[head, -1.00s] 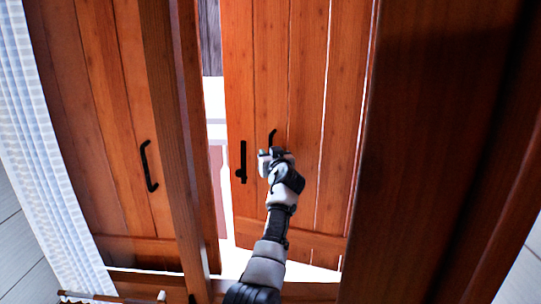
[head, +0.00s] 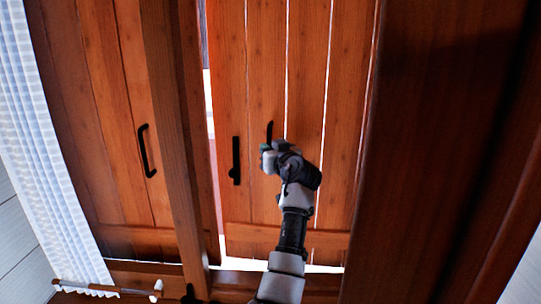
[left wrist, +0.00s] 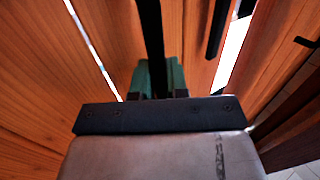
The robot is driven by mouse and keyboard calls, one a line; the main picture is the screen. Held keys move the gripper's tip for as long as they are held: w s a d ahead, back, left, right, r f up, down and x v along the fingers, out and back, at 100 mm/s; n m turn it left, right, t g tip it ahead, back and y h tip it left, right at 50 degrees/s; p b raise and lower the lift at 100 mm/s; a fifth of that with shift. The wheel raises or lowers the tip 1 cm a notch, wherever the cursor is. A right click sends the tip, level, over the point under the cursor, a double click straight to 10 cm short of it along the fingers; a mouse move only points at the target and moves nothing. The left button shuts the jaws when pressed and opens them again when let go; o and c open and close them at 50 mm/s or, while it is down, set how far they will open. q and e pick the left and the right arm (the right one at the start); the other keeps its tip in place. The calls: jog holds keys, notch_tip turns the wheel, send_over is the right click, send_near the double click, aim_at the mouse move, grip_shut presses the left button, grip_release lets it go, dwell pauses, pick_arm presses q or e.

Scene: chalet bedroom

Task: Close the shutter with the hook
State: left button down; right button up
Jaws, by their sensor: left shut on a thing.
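The wooden right shutter (head: 308,90) stands nearly closed, with a narrow bright gap along its left edge. Its black pull handle (head: 269,131) is held by my left gripper (head: 267,156). In the left wrist view the handle (left wrist: 151,40) passes between the green fingertips (left wrist: 157,78). A black bar with a knob low on it, seemingly the hook (head: 236,160), hangs upright on the shutter left of my gripper; its dark bar also shows in the left wrist view (left wrist: 218,30). The left shutter (head: 90,120) with its black handle (head: 147,151) looks closed. My right gripper is not in view.
A wooden post (head: 172,130) stands between the two shutters. A dark wooden panel (head: 440,150) fills the right side. A white curtain (head: 40,150) hangs at the left. A wooden sill (head: 235,282) runs below, with a rod with a white end (head: 110,288) at lower left.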

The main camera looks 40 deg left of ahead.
pick_arm(q)
jog(key=shift+s+d+f+n+g+y+b, duration=0.15)
jog(key=shift+s+d+n+g+b, duration=0.25)
jog(key=shift+s+d, duration=0.25)
jog(key=shift+s+d+f+n+g+y+b, duration=0.1)
jog(key=shift+s+d+n+g+y+b, duration=0.15)
jog(key=shift+s+d+g, duration=0.3)
jog(key=c, duration=1.6)
grip_release()
jog(key=shift+d, duration=0.1)
jog(key=o, duration=0.5)
jog(key=shift+s+d+r, duration=0.2)
jog(key=shift+c, duration=0.2)
jog(key=b+v, duration=0.3)
jog(key=v, duration=0.8)
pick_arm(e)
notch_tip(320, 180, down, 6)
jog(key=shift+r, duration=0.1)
pick_arm(q)
jog(key=shift+s+a+r, duration=0.15)
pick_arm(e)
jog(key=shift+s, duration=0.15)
